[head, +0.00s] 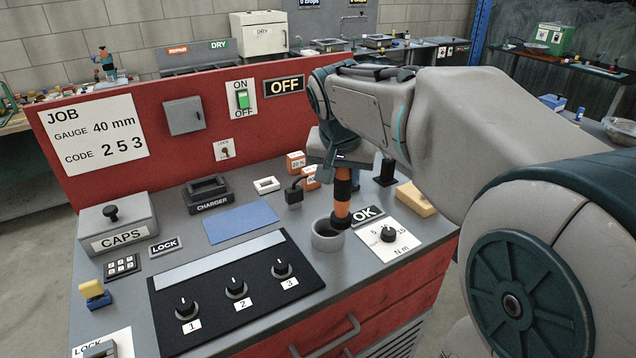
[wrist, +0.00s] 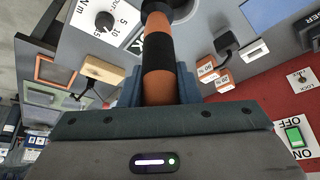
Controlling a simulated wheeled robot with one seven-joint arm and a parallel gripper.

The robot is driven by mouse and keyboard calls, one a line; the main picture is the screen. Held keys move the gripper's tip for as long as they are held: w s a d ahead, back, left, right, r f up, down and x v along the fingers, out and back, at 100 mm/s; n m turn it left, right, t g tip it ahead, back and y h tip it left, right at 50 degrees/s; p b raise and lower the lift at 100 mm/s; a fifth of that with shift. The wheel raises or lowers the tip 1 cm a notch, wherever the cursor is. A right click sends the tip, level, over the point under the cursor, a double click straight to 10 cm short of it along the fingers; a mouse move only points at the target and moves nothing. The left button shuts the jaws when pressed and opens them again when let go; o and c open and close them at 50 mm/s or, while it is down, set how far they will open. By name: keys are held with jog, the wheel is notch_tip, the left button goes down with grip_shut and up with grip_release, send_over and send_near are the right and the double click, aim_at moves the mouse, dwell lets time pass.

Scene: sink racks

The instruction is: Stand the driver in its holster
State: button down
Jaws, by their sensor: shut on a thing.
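The driver is an orange and black cylinder (head: 342,197), upright in the head view. It also shows in the wrist view (wrist: 159,62), running away from the jaws. My gripper (head: 344,168) is shut on its upper part; the jaws flank it in the wrist view (wrist: 160,92). The holster appears to be the round grey cup (head: 325,243) on the bench. The driver's black lower end is at the cup's back right rim in the head view, and the cup's grey wall shows behind it in the wrist view. I cannot tell whether the tip is inside.
A torque dial card (head: 389,240) and an OK sign (head: 367,215) lie right of the cup. Small orange boxes (head: 296,162) and a dark plug-like piece (head: 294,192) stand behind it. A black panel with knobs (head: 237,290) lies left. A wooden block (head: 415,199) sits at right.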

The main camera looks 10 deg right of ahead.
notch_tip(320, 180, down, 6)
jog(key=w+a, duration=0.2)
jog(key=shift+r, duration=0.15)
jog(key=c, duration=1.1)
grip_release()
jog(key=shift+o, duration=0.2)
jog(key=v, duration=1.2)
jog(key=s+d+f+n+g+y, duration=0.1)
jog(key=s+f+n, duration=0.4)
jog(key=s+f, duration=1.1)
jog(key=shift+s+d+f+g+y, duration=0.2)
jog(key=shift+s+d+g+y, duration=0.15)
jog(key=shift+y, duration=0.25)
